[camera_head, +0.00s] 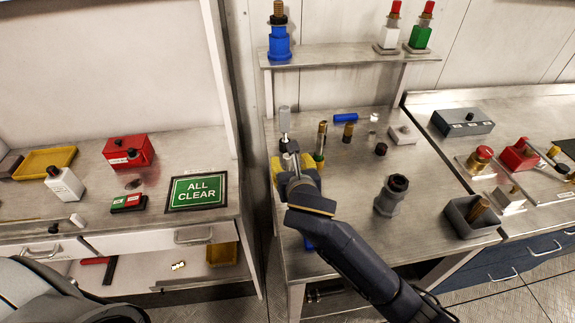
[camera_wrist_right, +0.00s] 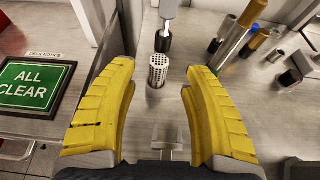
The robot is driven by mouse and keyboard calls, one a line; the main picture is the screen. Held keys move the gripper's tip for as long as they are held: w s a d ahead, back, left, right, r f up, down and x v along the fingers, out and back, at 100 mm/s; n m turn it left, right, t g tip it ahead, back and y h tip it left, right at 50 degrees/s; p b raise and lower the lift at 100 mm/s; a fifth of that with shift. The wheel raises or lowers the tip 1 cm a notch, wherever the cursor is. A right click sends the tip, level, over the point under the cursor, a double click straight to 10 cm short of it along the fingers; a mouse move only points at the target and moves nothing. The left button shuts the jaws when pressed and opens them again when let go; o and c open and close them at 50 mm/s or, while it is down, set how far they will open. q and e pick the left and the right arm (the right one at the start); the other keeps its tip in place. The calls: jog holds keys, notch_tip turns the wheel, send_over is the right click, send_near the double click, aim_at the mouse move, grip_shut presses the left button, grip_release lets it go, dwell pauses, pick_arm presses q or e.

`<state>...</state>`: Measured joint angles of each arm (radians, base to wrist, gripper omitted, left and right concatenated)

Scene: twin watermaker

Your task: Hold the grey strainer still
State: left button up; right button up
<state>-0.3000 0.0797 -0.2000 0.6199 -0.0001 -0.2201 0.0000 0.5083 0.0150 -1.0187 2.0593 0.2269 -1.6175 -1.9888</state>
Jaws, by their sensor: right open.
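The grey strainer (camera_wrist_right: 157,70) is a small upright perforated cylinder, seen in the right wrist view on the metal counter. It appears between the yellow fingertips of my right gripper (camera_head: 292,162), with a gap on both sides. My right gripper is open, empty and pointed at the strainer. A grey post with a dark lower end (camera_head: 285,120) is just behind the strainer; I cannot tell whether they touch. In the head view the gripper mostly hides the strainer. My left gripper is not in view.
A dark-topped grey fitting (camera_head: 390,195) stands farther right. The counter's left edge and a gap are close by, with the green ALL CLEAR sign (camera_head: 198,190) beyond.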

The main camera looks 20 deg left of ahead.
aim_at(288, 160)
jog(key=shift+x, duration=2.55)
jog(key=shift+f, duration=0.1)
jog(key=shift+c, duration=0.6)
jog(key=c, duration=0.9)
